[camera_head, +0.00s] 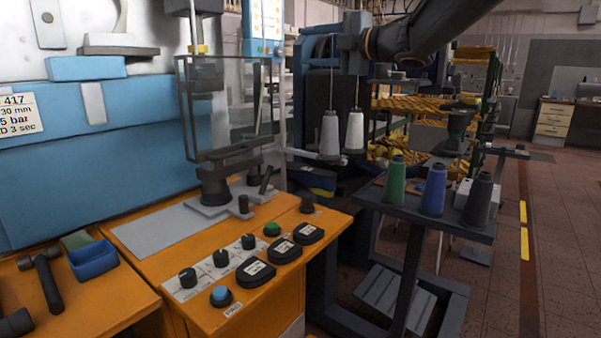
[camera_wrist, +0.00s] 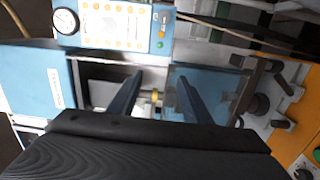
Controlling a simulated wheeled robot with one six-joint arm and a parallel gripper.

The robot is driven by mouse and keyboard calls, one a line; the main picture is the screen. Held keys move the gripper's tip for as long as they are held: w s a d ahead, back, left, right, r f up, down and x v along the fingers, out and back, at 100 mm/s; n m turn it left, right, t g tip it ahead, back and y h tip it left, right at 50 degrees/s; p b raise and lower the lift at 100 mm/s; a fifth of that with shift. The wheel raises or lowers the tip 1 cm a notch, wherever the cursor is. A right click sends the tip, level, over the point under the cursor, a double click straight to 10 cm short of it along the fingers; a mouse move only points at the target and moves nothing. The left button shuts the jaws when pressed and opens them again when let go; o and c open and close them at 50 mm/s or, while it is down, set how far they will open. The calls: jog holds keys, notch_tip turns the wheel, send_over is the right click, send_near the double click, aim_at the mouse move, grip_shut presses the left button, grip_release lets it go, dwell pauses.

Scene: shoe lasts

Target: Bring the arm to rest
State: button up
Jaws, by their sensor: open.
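My arm (camera_head: 430,30) comes in from the top right of the head view, above the thread cones. Its wrist (camera_head: 354,42) points left toward the blue machine. In the wrist view my gripper (camera_wrist: 159,78) shows two dark fingers spread apart with nothing held between them. Beyond the fingers are the machine's control panel (camera_wrist: 112,24) with a round gauge, and a clear guard panel (camera_wrist: 205,88). The fingers look apart from the machine, though the exact distance is hard to tell.
An orange bench (camera_head: 190,245) with knobs and buttons stands at the front left. A hammer (camera_head: 47,282) and blue tray (camera_head: 93,260) lie beside it. A dark stand (camera_head: 400,203) holds green, blue and black cones. Open floor (camera_head: 560,230) lies at the right.

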jog(key=w+d+f+m+t+h+p, duration=0.2)
jog(key=d+f+m+t+h, duration=0.1)
jog(key=d+f+m+h, duration=0.7)
jog(key=s+d+f+m+g+h+p, duration=0.1)
jog(key=s+d+f+m+g, duration=0.2)
jog(key=f, duration=0.4)
jog(key=s+d+f+m+h+p, duration=0.1)
jog(key=s+d+f+m+h, duration=0.1)
jog(key=s+f+m, duration=0.35)
jog(key=s+d+f+m+g+h+p, duration=0.1)
jog(key=s+d+f+m+g, duration=0.3)
jog(key=s+f, duration=0.8)
jog(key=s+a+f+m+g+p, duration=0.1)
jog(key=s+f+m+g, duration=0.1)
jog(key=s, duration=0.9)
jog(key=s+a+f+m+g, duration=0.1)
jog(key=s+f+m+g, duration=0.2)
jog(key=s, duration=0.7)
notch_tip(320, 180, down, 2)
jog(key=g, duration=0.2)
jog(key=shift+s+a+f+g+p, duration=0.25)
jog(key=shift+s+a+g+p, duration=0.1)
jog(key=shift+s+a+g, duration=0.05)
